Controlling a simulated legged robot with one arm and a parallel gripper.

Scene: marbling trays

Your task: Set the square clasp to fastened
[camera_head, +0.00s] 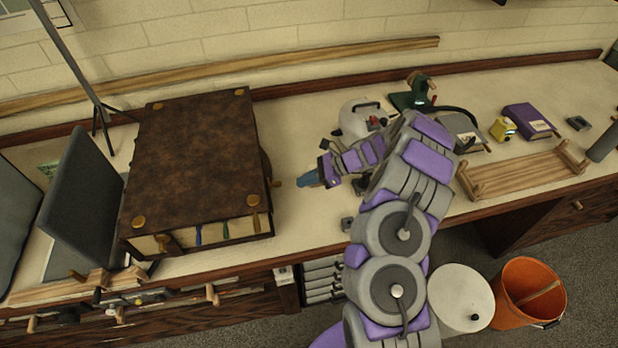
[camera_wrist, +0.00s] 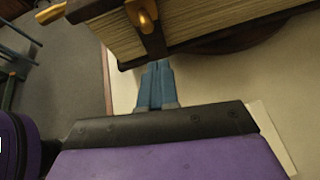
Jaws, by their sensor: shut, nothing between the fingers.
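A thick brown leather book (camera_head: 195,160) lies closed on the bench. On its right side a small brass clasp piece (camera_head: 276,182) sticks out. In the wrist view a brass piece (camera_wrist: 143,12) sits on a dark strap across the page edges (camera_wrist: 205,22). A second brass piece (camera_wrist: 50,12) juts out at upper left. I cannot tell which piece is square or whether it is fastened. My gripper (camera_head: 306,179) has blue fingers, shut and empty, just right of the book and pointing at it. The wrist view shows the fingertips (camera_wrist: 156,68) just short of the strap, apart from the brass.
A dark upright panel (camera_head: 85,205) stands left of the book. A white pot (camera_head: 362,118), a wooden rack (camera_head: 525,174) and a purple book (camera_head: 530,121) lie farther right. An orange bucket (camera_head: 527,295) is on the floor.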

